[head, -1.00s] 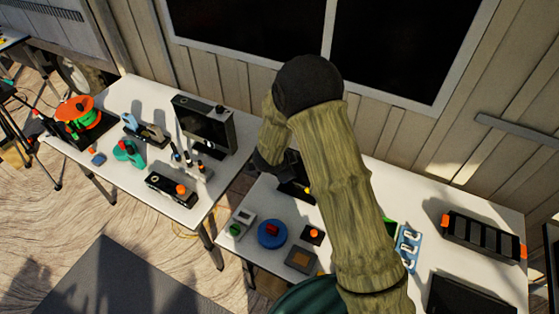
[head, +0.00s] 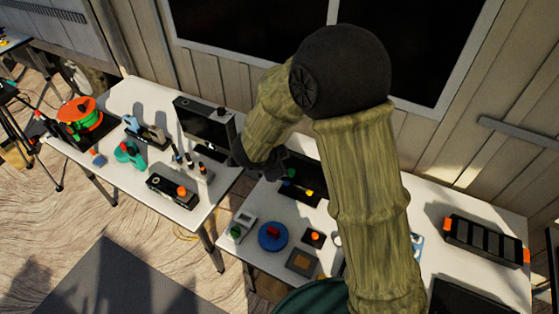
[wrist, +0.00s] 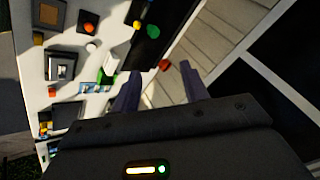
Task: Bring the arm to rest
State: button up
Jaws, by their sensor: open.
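My arm (head: 365,190) rises from the bottom of the head view to a dark elbow and folds down to the left. My gripper shows dark over the back left of the right-hand table (head: 250,257), close in the picture to a black panel (head: 310,191) with coloured knobs; its fingers are hard to make out there. In the wrist view my gripper (wrist: 160,75) is open, its two dark fingers apart with nothing between them. The black panel (wrist: 146,48) shows beyond the left finger, with the plank wall beyond to the right.
A blue disc (head: 273,237), a square with an orange knob (head: 314,238) and a grey frame (head: 302,262) lie on the right-hand table. A black box with orange ends (head: 484,240) lies at its right. The left-hand table (head: 140,90) holds a monitor and tools. The window (head: 250,25) is behind.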

dwell(0.3)
jog(key=d+r+n+y+b, duration=0.2)
jog(key=d+n+y+b, duration=0.15)
jog(key=d+n, duration=0.3)
jog(key=s+d+f+n+g+b, duration=0.2)
jog(key=s+d+n, duration=0.5)
jog(key=s+d, duration=0.5)
jog(key=s+f+g, duration=0.1)
jog(key=s+g, duration=0.1)
jog(key=s, duration=0.1)
jog(key=shift+s+n, duration=0.1)
jog(key=shift+n, duration=0.15)
